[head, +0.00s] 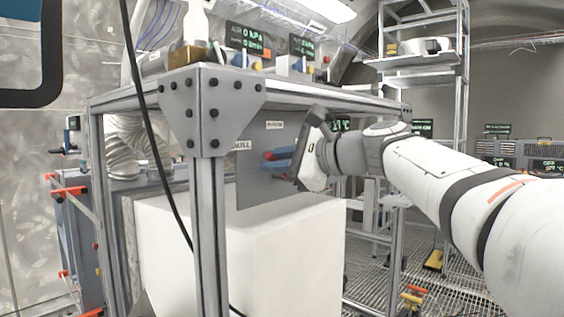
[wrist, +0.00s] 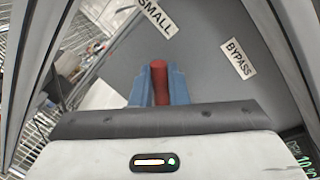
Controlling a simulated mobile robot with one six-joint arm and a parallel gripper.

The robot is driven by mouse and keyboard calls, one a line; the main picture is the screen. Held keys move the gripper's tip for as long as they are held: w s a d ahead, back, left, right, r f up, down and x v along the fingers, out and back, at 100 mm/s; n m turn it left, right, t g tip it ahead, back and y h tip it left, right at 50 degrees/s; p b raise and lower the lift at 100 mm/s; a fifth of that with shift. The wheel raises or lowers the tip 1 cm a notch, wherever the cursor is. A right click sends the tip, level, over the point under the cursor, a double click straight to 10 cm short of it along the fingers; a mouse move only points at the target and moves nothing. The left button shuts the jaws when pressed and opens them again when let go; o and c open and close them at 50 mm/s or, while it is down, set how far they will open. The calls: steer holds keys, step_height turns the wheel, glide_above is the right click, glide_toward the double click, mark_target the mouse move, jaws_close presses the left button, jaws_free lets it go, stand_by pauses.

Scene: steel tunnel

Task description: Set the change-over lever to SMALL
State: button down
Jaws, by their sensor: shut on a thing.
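The change-over lever's red handle (wrist: 159,78) sits between the two blue fingers of my gripper (wrist: 158,88), which is shut on it. In the head view the red handle (head: 268,156) shows just beyond my gripper (head: 277,161), in front of a grey panel (head: 258,187). The SMALL label (wrist: 157,17) is above the handle in the wrist view, and the BYPASS label (wrist: 238,57) is to its right. In the head view the SMALL label (head: 242,145) is left of the handle. The lever's pivot is hidden, and I cannot tell its exact setting.
A steel frame post (head: 209,225) and a large white block (head: 285,245) stand left of and below my gripper. A black cable (head: 150,130) hangs in front of the frame. A shelf rack (head: 462,70) stands behind. Grating floor shows at the lower right.

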steer(key=c, duration=1.5)
jaws_free()
steer(key=shift+a, duration=0.2)
steer(key=shift+d, duration=0.1)
steer(key=shift+s+d, duration=0.15)
steer(key=shift+d, duration=0.1)
steer(key=b+v, duration=0.1)
steer(key=v, duration=0.6)
steer(key=shift+d, duration=0.1)
